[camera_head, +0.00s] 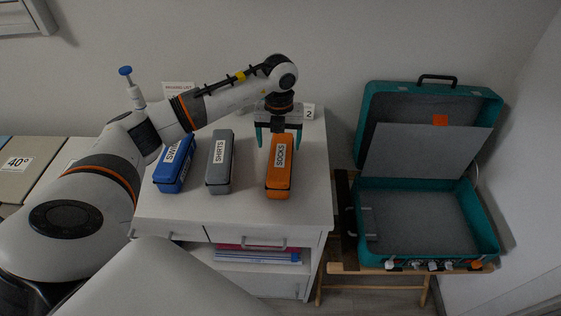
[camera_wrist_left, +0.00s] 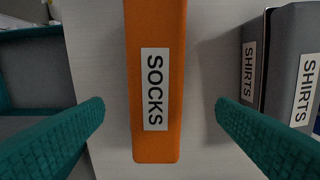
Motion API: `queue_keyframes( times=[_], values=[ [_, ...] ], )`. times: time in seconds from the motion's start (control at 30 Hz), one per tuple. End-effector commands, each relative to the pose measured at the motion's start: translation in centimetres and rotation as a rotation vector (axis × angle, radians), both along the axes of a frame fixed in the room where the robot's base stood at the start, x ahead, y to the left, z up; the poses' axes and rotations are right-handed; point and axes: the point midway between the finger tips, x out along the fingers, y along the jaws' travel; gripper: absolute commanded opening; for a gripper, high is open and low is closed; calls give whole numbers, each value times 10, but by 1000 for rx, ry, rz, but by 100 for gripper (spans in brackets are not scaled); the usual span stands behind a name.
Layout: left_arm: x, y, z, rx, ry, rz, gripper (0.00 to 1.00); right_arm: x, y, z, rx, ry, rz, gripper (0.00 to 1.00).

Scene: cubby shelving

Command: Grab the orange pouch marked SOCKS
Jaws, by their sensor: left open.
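The orange pouch marked SOCKS (camera_head: 279,180) lies on the white cabinet top, at the right of three pouches. It also shows upright in the middle of the left wrist view (camera_wrist_left: 155,40), its label readable. My left gripper (camera_head: 279,137) is open over the far end of the orange pouch. In the left wrist view its two teal fingers (camera_wrist_left: 160,112) stand on either side of the pouch, with a gap on both sides. Whether the fingers are level with the pouch or above it, I cannot tell. My right gripper is not in view.
A grey SHIRTS pouch (camera_head: 219,174) and a blue pouch (camera_head: 174,168) lie left of the orange one on the white cabinet (camera_head: 240,217). An open teal suitcase (camera_head: 490,220) stands on a wooden rack to the right. The cabinet top in front is clear.

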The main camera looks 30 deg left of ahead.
Motion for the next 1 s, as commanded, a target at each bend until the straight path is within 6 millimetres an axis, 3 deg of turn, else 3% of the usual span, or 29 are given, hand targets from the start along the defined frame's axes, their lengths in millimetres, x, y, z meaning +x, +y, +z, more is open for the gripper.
queue_keyframes(
  times=[0.13,0.37,0.63,0.93,1.0],
  values=[
    [-1,-1,-22,-2,3,-1,80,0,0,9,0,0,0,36],
    [-1,-3,-38,-3,2,-3,80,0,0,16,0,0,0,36],
    [-3,-7,-77,-4,1,-3,80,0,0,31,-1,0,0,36],
    [-3,-7,-85,-5,-2,-4,80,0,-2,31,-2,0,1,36],
    [-3,-7,-85,-5,-2,-4,72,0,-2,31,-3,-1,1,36]
  ],
)
